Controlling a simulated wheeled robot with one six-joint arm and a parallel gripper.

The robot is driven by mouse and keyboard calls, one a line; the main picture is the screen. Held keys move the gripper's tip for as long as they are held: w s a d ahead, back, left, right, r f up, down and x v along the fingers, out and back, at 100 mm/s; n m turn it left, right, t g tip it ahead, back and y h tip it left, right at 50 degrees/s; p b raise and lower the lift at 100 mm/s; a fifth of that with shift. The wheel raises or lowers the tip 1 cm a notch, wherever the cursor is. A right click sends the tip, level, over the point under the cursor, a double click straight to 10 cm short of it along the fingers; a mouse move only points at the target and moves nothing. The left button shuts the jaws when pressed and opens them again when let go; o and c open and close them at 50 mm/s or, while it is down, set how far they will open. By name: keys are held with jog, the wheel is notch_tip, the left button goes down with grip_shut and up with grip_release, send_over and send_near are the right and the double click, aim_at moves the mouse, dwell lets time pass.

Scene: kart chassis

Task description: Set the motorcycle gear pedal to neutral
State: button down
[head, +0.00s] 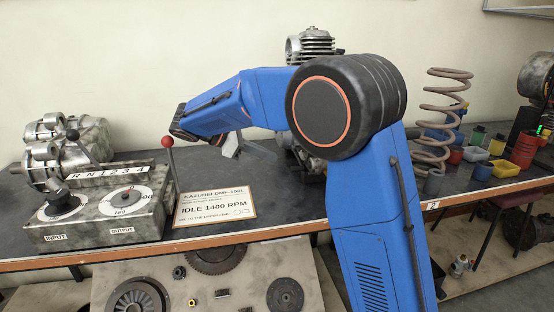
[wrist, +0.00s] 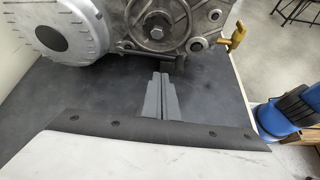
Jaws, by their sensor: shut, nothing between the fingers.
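The motorcycle engine (wrist: 150,25) fills the top of the wrist view, with a round ribbed cover at left and bolted grey casing. In the head view its finned cylinder (head: 312,45) shows above my arm, which hides most of the rest. I cannot make out the gear pedal for certain; a small dark part (wrist: 176,63) sits low under the casing, just beyond my fingertips. A yellow lever-like part (wrist: 237,38) sticks out at the casing's right. My gripper (wrist: 160,77) is shut and empty, pointing at the casing's lower edge, seemingly apart from it.
A gearbox stand (head: 100,215) with an R N 1 2 3 4 scale and a red-knobbed lever (head: 168,150) stands at left, beside an idle-speed sign (head: 214,205). A coil spring (head: 440,120) and coloured cups (head: 500,145) are at right. Dark bench (wrist: 80,95) lies clear below my fingers.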

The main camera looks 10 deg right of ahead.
jog(key=x, duration=0.9)
jog(key=shift+r, duration=1.75)
jog(key=shift+w, duration=0.1)
jog(key=shift+a+r, duration=0.1)
jog(key=v, duration=1.7)
jog(key=shift+a, duration=0.15)
